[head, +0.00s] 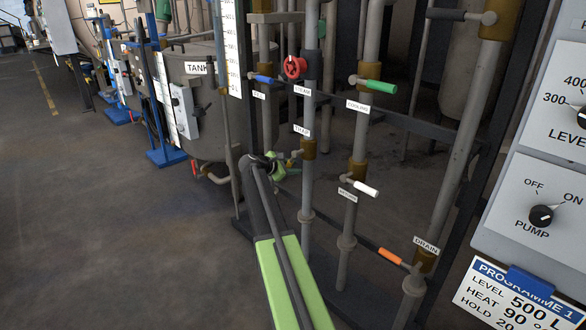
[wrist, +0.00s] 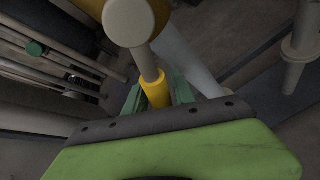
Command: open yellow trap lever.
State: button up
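The yellow trap lever (wrist: 155,91) shows in the wrist view as a yellow sleeve on a short grey rod. The rod comes from a round grey valve end (wrist: 129,21) on a brass-coloured body. My gripper (wrist: 158,98) has green fingers on both sides of the sleeve. Whether they touch it is not clear, as my palm hides part of them. In the head view my gripper (head: 282,164) is at the brass trap valve (head: 308,149) under the TRAP label (head: 301,130); the lever there is mostly hidden by my gripper.
Close by are a blue lever (head: 263,79), a red handwheel (head: 294,67), a green lever (head: 380,86), a white lever (head: 365,188) and an orange lever (head: 390,256). Vertical pipes stand around my gripper. A control panel (head: 545,170) is at the right. Open floor (head: 90,220) lies left.

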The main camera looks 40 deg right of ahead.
jog(key=shift+a, duration=0.15)
jog(key=shift+a, duration=0.1)
jog(key=p+v, duration=0.7)
jog(key=v, duration=1)
jog(key=shift+r, duration=0.1)
